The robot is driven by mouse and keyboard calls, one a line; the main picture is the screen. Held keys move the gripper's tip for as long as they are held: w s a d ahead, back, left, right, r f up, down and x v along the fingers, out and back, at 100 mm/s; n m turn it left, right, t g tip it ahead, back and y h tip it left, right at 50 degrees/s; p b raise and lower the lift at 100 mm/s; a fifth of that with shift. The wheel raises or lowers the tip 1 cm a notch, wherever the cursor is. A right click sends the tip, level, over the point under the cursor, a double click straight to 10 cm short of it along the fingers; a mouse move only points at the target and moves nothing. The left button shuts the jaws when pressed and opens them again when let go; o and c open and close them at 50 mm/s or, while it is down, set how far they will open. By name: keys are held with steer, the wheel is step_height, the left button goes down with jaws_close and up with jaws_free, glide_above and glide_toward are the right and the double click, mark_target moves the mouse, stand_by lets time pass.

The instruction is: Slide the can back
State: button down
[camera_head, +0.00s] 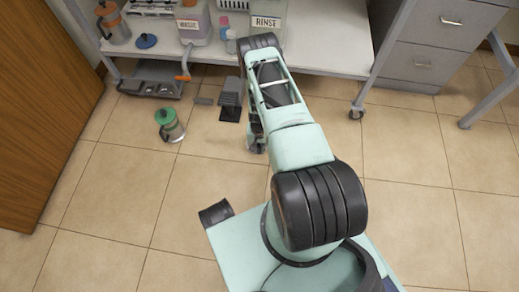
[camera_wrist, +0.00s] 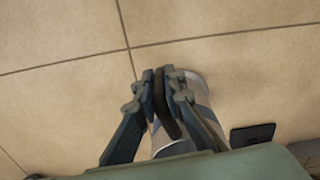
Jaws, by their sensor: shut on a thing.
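In the wrist view, a pale silver can (camera_wrist: 203,96) with a bluish band stands on the tiled floor below my fingers. My gripper (camera_wrist: 165,74) has its fingers close together at the can, closed on a thin dark piece that looks like the can's handle. The fingers hide part of the can. In the head view, the low end of my arm is near the floor in front of the bench, and the held can is hidden behind the arm.
Grey drawers (camera_head: 432,45) stand right.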

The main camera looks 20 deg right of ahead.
steer(key=c, duration=1.9)
jaws_free()
steer(key=shift+c, duration=0.2)
step_height(320, 180, up, 11)
steer(key=shift+w+r, duration=0.1)
steer(key=shift+r, duration=0.4)
steer(key=shift+d, duration=0.1)
